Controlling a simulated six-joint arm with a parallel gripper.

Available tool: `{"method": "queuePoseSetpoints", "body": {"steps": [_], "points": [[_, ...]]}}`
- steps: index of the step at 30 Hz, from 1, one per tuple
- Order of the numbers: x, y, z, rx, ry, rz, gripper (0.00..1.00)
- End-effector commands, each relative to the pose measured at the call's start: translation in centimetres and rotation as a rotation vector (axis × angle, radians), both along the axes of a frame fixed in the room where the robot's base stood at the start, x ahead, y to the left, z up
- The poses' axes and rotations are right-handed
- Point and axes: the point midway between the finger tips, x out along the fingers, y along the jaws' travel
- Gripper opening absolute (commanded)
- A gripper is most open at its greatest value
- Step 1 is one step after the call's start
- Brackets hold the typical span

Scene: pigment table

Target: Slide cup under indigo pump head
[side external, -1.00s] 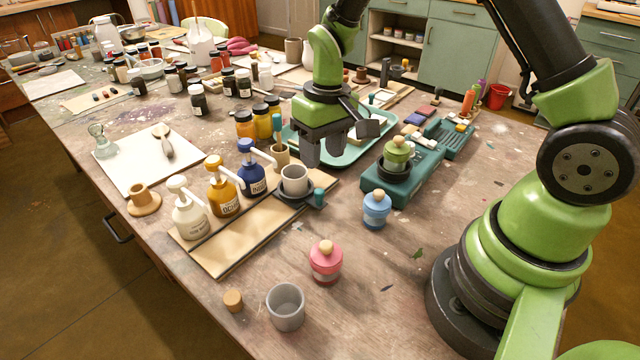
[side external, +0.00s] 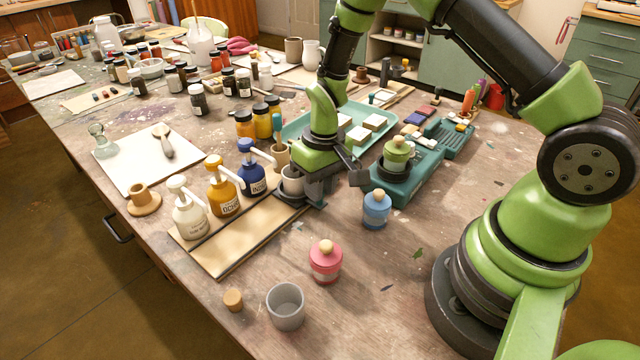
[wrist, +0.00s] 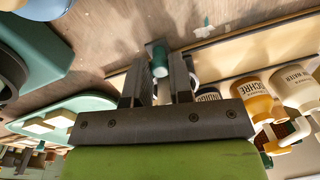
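A pale cup (side external: 291,183) sits on a dark round holder (side external: 286,200) at the far end of the wooden track board (side external: 228,240). The indigo pump bottle (side external: 251,180) stands just left of it, its spout pointing toward the cup. My gripper (side external: 316,200) is low beside the cup's right side and partly hides it. In the wrist view a teal knob (wrist: 160,58) lies between my two fingers (wrist: 159,82). Whether they touch it is not clear. The knob is hidden in the side view.
Ochre (side external: 222,188) and white (side external: 188,212) pump bottles stand along the track toward the near left. A blue jar (side external: 376,210) and teal scale (side external: 405,185) stand to the right, a pink jar (side external: 326,262) in front. A teal tray (side external: 290,132) lies behind.

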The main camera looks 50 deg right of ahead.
Motion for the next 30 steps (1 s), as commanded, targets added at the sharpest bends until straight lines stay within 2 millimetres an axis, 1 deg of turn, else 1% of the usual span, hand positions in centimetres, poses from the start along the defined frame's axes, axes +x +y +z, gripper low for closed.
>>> {"method": "queuePoseSetpoints", "body": {"steps": [5,12,14,23,24,26,27,30], "points": [[0.0,0.2,0.0,0.0,0.0,0.0,0.0],[0.0,3.8,0.0,0.001,0.0,0.005,0.0],[0.0,4.3,0.0,0.002,-0.001,0.003,0.0],[0.0,4.5,0.0,0.002,0.001,-0.001,0.0],[0.0,4.5,0.0,0.002,0.001,0.0,0.3],[0.0,4.5,0.0,0.001,0.001,0.0,0.44],[0.0,4.5,0.0,0.001,0.001,0.0,0.46],[0.0,4.5,0.0,0.001,0.001,0.0,0.46]]}}
